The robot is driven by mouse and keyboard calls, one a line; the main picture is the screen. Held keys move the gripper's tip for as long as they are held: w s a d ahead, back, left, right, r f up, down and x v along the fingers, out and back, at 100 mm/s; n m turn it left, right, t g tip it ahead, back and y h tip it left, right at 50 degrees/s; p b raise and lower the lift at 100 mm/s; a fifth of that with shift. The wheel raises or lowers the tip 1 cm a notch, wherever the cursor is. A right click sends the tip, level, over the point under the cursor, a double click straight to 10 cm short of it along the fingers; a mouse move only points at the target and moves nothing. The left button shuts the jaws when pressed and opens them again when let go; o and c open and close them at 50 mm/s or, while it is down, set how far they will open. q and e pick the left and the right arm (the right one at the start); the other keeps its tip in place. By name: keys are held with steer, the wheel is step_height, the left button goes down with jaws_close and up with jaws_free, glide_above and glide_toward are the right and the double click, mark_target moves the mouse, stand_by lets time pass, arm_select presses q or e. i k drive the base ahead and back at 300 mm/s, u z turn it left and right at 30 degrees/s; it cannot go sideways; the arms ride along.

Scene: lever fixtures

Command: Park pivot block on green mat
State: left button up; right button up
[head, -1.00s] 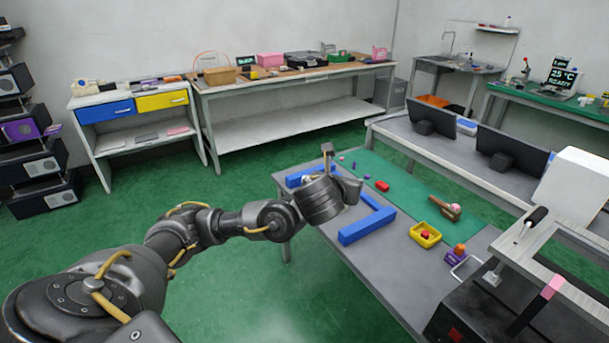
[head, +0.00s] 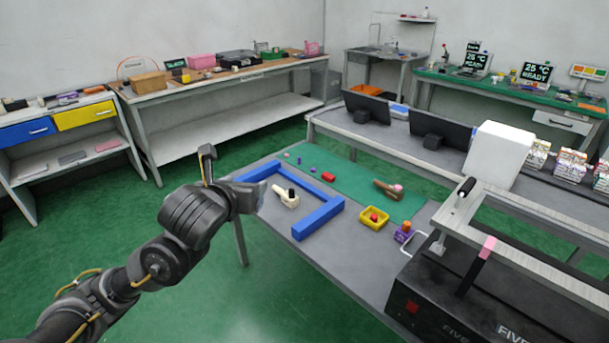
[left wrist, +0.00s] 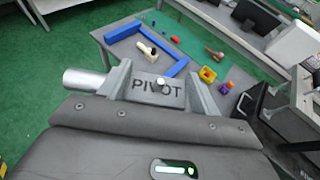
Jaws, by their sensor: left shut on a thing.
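My left gripper (head: 252,194) is shut on a grey block marked PIVOT (left wrist: 150,92), seen between the fingers in the left wrist view. A silver cylinder (left wrist: 84,79) sticks out beside the left finger; I cannot tell if it belongs to the block. In the head view the gripper mostly hides the block. The gripper is raised near the table's left edge, left of the blue frame. The green mat (head: 350,183) lies along the far side of the grey table, apart from the block. My right gripper is not in view.
Blue bars (head: 318,219) form an open frame around a cream piece with a black knob (head: 286,199). A red block (head: 328,177), small purple pieces and a brown-handled tool (head: 386,190) are on the mat. A yellow tray (head: 374,224) and a black machine (head: 440,300) stand rightward.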

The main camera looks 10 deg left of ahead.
mark_target(378, 200)
steer(key=u, duration=0.45)
steer(key=i, duration=0.95)
steer(key=z, duration=1.7)
